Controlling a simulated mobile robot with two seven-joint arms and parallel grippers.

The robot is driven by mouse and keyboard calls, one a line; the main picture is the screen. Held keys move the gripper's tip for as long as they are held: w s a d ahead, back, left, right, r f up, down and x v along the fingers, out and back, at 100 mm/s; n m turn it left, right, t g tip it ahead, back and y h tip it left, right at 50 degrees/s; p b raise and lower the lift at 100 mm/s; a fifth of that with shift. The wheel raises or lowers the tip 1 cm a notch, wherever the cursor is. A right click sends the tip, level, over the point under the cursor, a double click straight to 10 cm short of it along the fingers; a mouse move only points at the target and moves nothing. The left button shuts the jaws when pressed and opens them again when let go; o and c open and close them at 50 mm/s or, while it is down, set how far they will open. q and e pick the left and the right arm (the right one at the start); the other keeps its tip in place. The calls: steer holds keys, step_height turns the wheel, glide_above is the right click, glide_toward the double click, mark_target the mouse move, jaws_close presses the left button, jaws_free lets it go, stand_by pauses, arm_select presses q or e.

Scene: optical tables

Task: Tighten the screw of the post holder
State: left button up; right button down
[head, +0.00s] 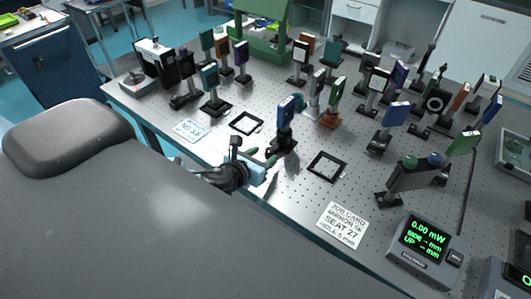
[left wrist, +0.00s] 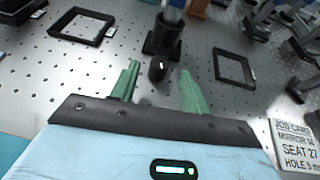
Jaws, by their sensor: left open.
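The post holder (head: 281,143) is black and stands upright on the optical table (head: 225,152), carrying a post with a blue-faced mount (head: 286,109). In the left wrist view the post holder (left wrist: 163,37) is at the top centre. Its dark screw knob (left wrist: 157,70) faces my gripper and has a small white mark. My left gripper (head: 263,157) is open, low over the table on the near side of the holder. In the left wrist view its green fingertips (left wrist: 159,73) stand on either side of the knob, with visible gaps. My right gripper does not show.
Two black square frames (head: 246,123) (head: 327,166) lie flat on either side of the holder. A job card (head: 343,226) and a meter reading 0.00 mW (head: 427,238) are at the lower right. Several mounted optics stand behind. A small card (head: 190,130) lies left.

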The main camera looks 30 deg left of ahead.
mark_target(270, 154)
arm_select(q)
steer(key=shift+x, duration=1.15)
steer(key=c, duration=1)
steer(key=shift+d+n+y, duration=0.2)
steer(key=shift+n+y, duration=0.4)
steer(key=shift+y, duration=0.1)
steer(key=shift+d+n+y, duration=0.15)
steer(key=shift+n+y, duration=0.45)
steer(key=shift+y, duration=0.1)
steer(key=shift+w+d+n+g+y, duration=0.15)
steer(key=shift+n+g+y, duration=0.4)
steer(key=shift+n+y, duration=0.45)
steer(key=shift+w+d+n+g+y, duration=0.1)
steer(key=shift+n+g+y, duration=0.45)
steer(key=shift+n+y, duration=0.45)
